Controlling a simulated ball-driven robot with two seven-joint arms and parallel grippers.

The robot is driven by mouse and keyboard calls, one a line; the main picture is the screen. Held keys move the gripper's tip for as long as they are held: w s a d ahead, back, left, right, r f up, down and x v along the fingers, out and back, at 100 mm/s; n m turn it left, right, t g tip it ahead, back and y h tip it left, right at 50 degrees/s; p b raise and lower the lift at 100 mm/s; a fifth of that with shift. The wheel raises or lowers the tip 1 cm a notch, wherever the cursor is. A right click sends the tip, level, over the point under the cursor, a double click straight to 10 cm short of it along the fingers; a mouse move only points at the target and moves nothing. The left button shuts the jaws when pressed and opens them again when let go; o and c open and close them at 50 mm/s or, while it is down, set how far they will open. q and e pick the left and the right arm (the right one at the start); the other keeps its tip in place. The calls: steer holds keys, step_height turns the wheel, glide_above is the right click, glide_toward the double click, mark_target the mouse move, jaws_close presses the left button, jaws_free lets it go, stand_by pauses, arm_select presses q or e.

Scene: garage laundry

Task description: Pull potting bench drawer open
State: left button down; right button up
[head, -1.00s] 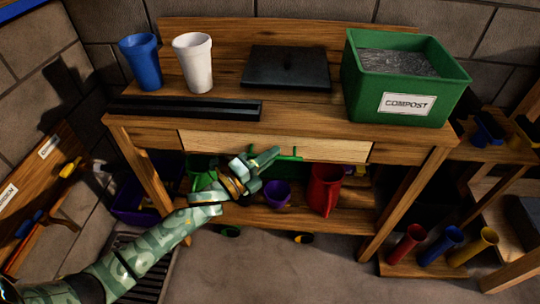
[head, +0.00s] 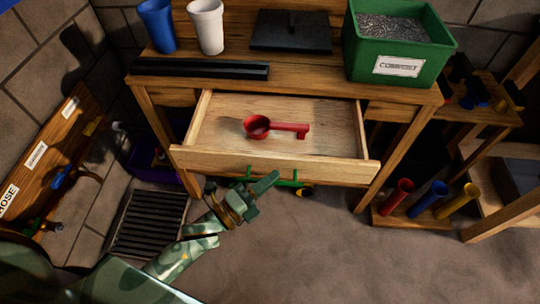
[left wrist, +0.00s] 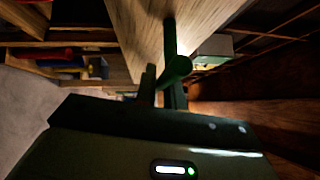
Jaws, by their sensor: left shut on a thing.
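The potting bench (head: 385,92) stands ahead in the head view. Its light wood drawer (head: 330,167) is pulled well out toward me, with a red scoop (head: 275,128) lying inside. A green handle (head: 290,183) is on the drawer front. My left gripper (head: 262,190) is at the handle's left part, below the drawer's front edge, and shut on it. In the left wrist view the green handle (left wrist: 178,68) shows between the dark fingers, close to the wooden drawer front (left wrist: 140,40). My right gripper is not in view.
On the bench top are a blue cup (head: 157,25), a white cup (head: 206,27), a black tray (head: 290,32) and a green compost bin (head: 400,45). A floor grate (head: 148,222) is at left. Coloured tubes (head: 433,200) stand at right. The floor in front is clear.

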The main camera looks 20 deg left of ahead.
arm_select(q)
steer(key=shift+s+d, duration=0.25)
steer(key=shift+s, duration=0.7)
steer(key=shift+s+d, duration=0.25)
steer(key=shift+s, duration=0.65)
steer(key=c, duration=1.5)
jaws_free()
steer(key=p+v, duration=0.2)
steer(key=v, duration=1.4)
steer(key=shift+s, duration=0.2)
